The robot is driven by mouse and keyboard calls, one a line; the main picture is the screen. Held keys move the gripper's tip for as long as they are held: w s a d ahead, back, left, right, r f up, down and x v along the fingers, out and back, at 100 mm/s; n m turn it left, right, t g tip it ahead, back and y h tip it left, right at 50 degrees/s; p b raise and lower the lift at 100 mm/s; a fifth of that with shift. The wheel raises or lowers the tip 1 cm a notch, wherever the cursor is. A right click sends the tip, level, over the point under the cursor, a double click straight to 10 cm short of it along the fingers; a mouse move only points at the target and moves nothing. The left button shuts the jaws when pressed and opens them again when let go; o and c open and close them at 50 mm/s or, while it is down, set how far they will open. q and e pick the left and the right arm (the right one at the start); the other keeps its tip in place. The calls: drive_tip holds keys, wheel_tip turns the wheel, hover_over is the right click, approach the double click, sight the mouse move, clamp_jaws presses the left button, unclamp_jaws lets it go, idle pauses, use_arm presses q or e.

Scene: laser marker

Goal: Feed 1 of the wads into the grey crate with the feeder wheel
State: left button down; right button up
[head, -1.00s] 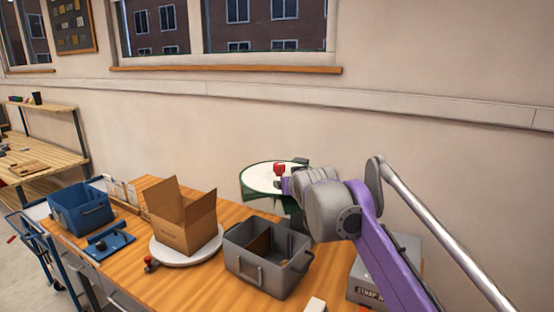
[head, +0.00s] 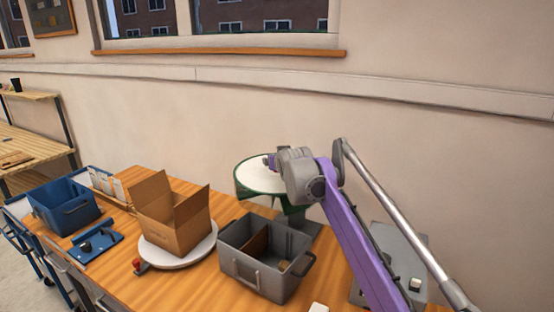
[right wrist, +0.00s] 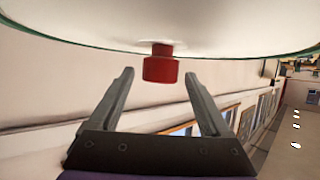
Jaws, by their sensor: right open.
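The feeder wheel (head: 256,178) is a white disc with a green rim, behind the grey crate. In the right wrist view the red knob (right wrist: 161,66) on the white disc (right wrist: 90,22) lies just beyond and between the fingertips of my open right gripper (right wrist: 160,82). The knob is hidden in the head view. The grey crate (head: 250,268) has a brown divider (head: 260,240); a small pale tan thing, maybe a wad (head: 284,266), lies in its right compartment. My left gripper is out of view.
An open cardboard box (head: 172,216) stands on a round white turntable (head: 160,256), left of the crate. A blue crate (head: 64,208) and a blue tool (head: 96,242) are further left. A grey machine (head: 388,246) stands on the right, partly behind my arm.

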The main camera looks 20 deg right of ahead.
drive_tip(key=shift+w+d+f, duration=0.1)
drive_tip(key=shift+w+f, duration=0.2)
drive_tip(key=shift+w, duration=0.35)
clamp_jaws()
